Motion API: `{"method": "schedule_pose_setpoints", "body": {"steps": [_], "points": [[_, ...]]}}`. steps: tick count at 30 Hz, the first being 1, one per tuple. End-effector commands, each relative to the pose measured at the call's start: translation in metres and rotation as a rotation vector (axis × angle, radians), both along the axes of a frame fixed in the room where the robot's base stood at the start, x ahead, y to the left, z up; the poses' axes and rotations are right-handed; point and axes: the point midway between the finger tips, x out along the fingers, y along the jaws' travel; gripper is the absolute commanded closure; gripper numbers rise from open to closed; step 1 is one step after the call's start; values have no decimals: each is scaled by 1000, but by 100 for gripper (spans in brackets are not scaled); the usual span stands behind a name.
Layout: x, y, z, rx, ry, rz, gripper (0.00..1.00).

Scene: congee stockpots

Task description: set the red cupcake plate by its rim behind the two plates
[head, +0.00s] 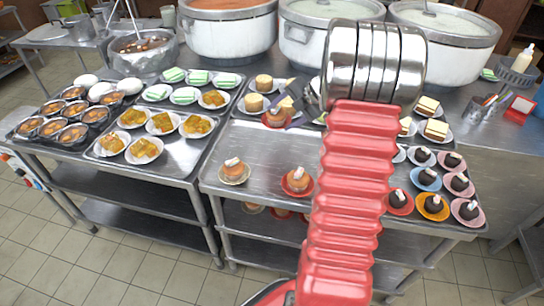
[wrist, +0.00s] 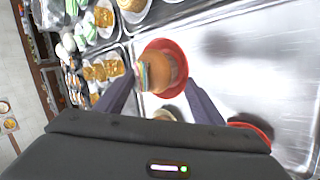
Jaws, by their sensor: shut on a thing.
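My gripper (head: 290,108) is shut on the red cupcake plate (wrist: 181,50), whose near rim lies between the dark fingertips. The plate carries an orange-tan cupcake (wrist: 165,73) with a pale, striped topping. I cannot tell whether the plate touches the table. The two plates stand nearer the front edge: a cream one (head: 235,180) on the left and a red one (head: 297,191) on the right, each with a similar cupcake.
Trays of desserts fill the left table (head: 118,172). Small plates with yellow cakes (head: 262,84) stand behind the held plate. Dark cupcakes on coloured plates (head: 434,206) stand at right. Large stockpots (head: 228,38) line the back. Bare steel (head: 262,150) lies around the two plates.

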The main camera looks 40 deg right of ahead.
Motion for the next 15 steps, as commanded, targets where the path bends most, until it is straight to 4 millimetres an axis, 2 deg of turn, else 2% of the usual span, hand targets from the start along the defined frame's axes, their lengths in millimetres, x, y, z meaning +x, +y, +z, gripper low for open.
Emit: {"method": "schedule_pose_setpoints", "body": {"steps": [8, 11, 15], "points": [[-9, -12, -1, 0, 0, -25, 66], [-10, -13, -9, 2, 2, -27, 66], [-11, -13, -31, 3, 3, -29, 66]]}}
